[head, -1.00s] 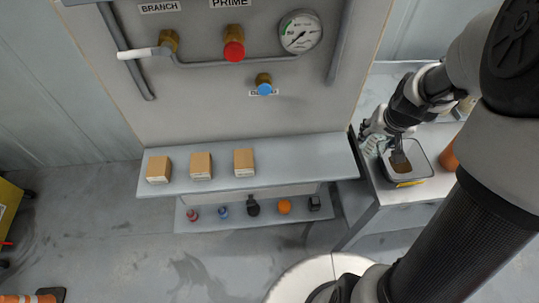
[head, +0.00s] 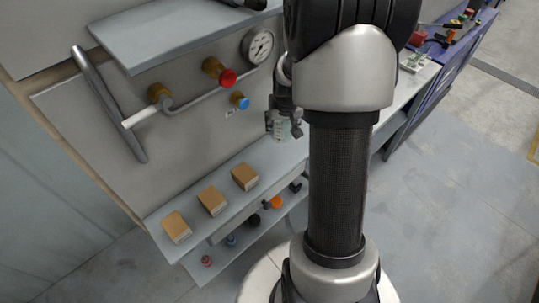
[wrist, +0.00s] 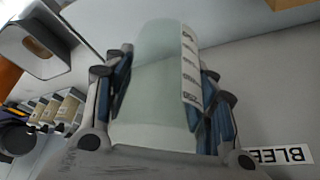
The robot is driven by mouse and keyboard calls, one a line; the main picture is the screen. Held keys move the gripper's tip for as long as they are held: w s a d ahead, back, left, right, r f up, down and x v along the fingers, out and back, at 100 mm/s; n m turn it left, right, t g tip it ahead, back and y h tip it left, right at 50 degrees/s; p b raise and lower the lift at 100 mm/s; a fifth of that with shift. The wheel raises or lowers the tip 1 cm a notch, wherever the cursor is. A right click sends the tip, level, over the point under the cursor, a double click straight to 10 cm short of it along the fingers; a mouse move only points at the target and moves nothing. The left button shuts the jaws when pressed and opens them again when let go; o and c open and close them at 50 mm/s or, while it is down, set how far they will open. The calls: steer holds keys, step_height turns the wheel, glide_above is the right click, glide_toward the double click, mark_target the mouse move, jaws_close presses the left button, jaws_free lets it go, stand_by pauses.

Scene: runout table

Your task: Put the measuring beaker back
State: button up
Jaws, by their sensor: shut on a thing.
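The measuring beaker is a clear, greenish cylinder (wrist: 155,85) with a white scale strip. In the wrist view it lies between the two fingers of my gripper (wrist: 168,95), which is shut on it. In the head view the beaker (head: 281,131) hangs below my gripper (head: 284,118), in front of the wall panel and near the right end of the grey shelf (head: 160,217). My arm hides part of that end. I cannot tell whether the beaker touches the shelf.
Three cardboard boxes (head: 211,200) stand on the shelf, left of the beaker. A lower shelf holds several small items, including an orange one (head: 276,202). A red knob (head: 227,77), a blue knob (head: 239,99) and a gauge (head: 258,46) project from the panel. A purple bench (head: 445,62) stands at right.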

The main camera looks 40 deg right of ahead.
mark_target(282, 134)
steer(key=f, duration=0.1)
steer(key=f+b, duration=0.1)
steer(key=f, duration=0.3)
steer(key=shift+d+f, duration=0.15)
steer(key=shift+d, duration=0.1)
steer(key=shift+a+f+b, duration=0.1)
steer(key=shift+f+b, duration=0.85)
steer(key=shift+f, duration=1.1)
steer(key=shift+f, duration=0.15)
steer(key=o, duration=1.1)
steer(key=shift+c, duration=0.2)
